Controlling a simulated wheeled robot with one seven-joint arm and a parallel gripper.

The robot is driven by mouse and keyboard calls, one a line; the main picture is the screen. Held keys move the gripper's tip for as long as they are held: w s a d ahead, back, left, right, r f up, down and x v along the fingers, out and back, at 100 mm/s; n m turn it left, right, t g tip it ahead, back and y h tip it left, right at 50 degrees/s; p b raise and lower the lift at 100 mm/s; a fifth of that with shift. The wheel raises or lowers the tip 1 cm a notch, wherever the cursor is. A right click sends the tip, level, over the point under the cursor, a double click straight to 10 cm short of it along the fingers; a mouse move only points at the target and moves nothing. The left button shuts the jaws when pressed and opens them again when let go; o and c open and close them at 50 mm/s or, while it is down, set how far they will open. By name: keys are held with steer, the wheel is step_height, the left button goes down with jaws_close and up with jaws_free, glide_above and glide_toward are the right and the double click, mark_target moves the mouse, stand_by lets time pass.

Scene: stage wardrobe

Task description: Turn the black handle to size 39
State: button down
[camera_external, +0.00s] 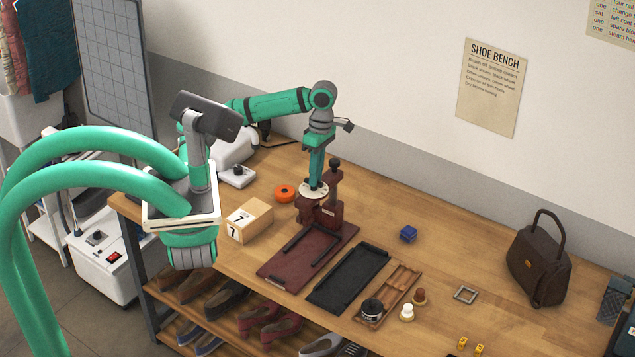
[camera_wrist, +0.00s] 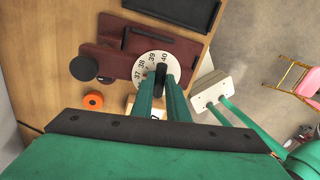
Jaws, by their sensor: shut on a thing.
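A maroon device (camera_external: 325,213) stands on the workbench with a round white dial (camera_external: 306,193) on top. In the wrist view the dial (camera_wrist: 143,84) shows the numbers 37, 38, 39 and part of another beyond. The black handle (camera_wrist: 160,72) stands over the dial, its far end pointing toward the side near 39 and the number after it; the exact reading is unclear. My gripper (camera_external: 314,183) comes down from above onto the dial. In the wrist view my gripper (camera_wrist: 160,84) has its fingers on both sides of the handle, shut on it.
A round black knob (camera_wrist: 83,68) rises beside the dial. A black tray (camera_external: 348,278) and a brown bag (camera_external: 540,262) are to the right. The bench's back right is mostly clear.

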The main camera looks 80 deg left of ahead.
steer(key=m, duration=0.3)
steer(key=m+y, duration=0.1)
steer(key=m, duration=0.3)
steer(key=shift+d+g, duration=0.2)
steer(key=shift+g, duration=0.2)
steer(key=m+y, duration=0.1)
steer(key=m, duration=0.5)
steer(key=shift+d, duration=0.15)
steer(key=shift+s+m, duration=0.1)
steer(key=shift+m, duration=0.2)
steer(key=c, duration=1.7)
jaws_free()
steer(key=shift+c, duration=0.2)
step_height(320, 180, up, 11)
steer(key=w, duration=0.2)
steer(key=shift+d+f, duration=0.2)
steer(key=shift+d, duration=0.1)
